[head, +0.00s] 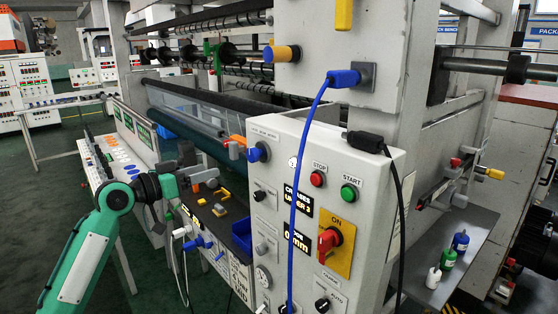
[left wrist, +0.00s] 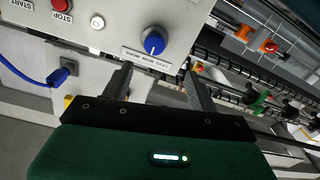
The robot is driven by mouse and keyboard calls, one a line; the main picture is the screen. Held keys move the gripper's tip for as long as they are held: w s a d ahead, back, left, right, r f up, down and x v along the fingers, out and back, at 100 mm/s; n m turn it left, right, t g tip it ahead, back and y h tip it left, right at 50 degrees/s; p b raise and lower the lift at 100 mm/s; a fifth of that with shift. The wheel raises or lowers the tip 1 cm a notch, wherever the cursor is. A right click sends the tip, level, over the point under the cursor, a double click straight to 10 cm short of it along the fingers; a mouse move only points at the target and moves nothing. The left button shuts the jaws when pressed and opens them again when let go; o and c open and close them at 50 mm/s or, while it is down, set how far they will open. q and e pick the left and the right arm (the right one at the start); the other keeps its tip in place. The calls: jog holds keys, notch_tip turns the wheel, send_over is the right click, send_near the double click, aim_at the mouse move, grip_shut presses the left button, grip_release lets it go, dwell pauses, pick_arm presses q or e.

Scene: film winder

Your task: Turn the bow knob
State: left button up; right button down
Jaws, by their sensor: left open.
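The bow knob (head: 258,152) is a round blue knob with a white pointer mark, on the left part of the grey control panel (head: 285,135) in the head view. In the left wrist view the blue knob (left wrist: 153,41) stands above a label reading "LESS BOW MORE". My left gripper (head: 212,178) is to the left of and below the knob in the head view. In the left wrist view my left gripper (left wrist: 157,72) is open and empty. Its two fingers are apart, with the knob beyond their tips and between their lines. My right gripper is not in view.
The panel also carries a red stop button (head: 317,179), a green start button (head: 349,193) and a red rotary switch (head: 330,240). A blue cable (head: 295,190) hangs across the panel. An orange part (head: 237,141) sits close left of the knob. Shelf items lie below the gripper.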

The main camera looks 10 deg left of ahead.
pick_arm(q)
jog(key=r, duration=0.1)
jog(key=p, duration=0.4)
send_near(250, 155)
jog(key=x, duration=0.3)
jog(key=p+x, duration=0.1)
jog(key=x, duration=0.4)
jog(key=shift+w+d+r+p, duration=0.1)
jog(key=shift+w+p, duration=0.2)
jog(key=shift+p, duration=0.1)
jog(key=shift+w+d, duration=0.35)
jog(key=shift+w, duration=0.05)
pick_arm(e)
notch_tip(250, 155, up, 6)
pick_arm(q)
jog(key=c, duration=1)
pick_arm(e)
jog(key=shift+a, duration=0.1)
